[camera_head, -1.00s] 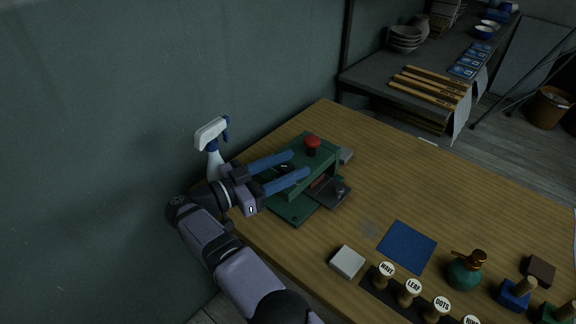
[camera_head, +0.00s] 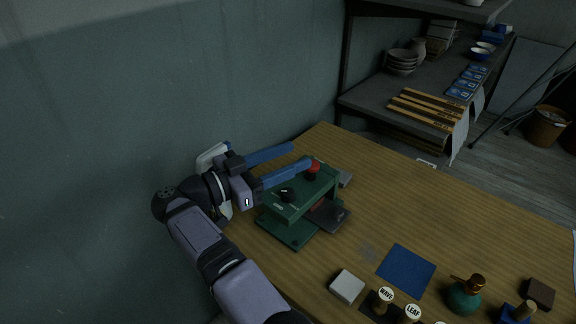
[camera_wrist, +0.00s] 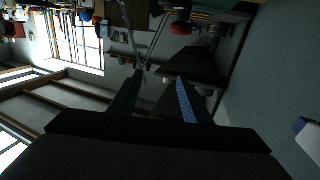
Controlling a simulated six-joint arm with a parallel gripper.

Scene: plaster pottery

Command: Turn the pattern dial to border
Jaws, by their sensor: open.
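The green press (camera_head: 300,204) stands on the wooden table beside the wall. Its black dial (camera_head: 288,195) sits on the top face and carries a pale pointer mark; the lettering around it is too small to read. A red knob (camera_head: 313,166) stands farther back on the press. My gripper (camera_head: 300,155) is open and empty, with its two blue fingers apart and level above the press. In the head view the near fingertip overlaps the red knob. In the wrist view the fingers (camera_wrist: 155,95) are apart with nothing between them. The dial is not identifiable there.
A white spray bottle (camera_head: 211,158) stands behind my gripper, mostly hidden. The right middle of the table is clear.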

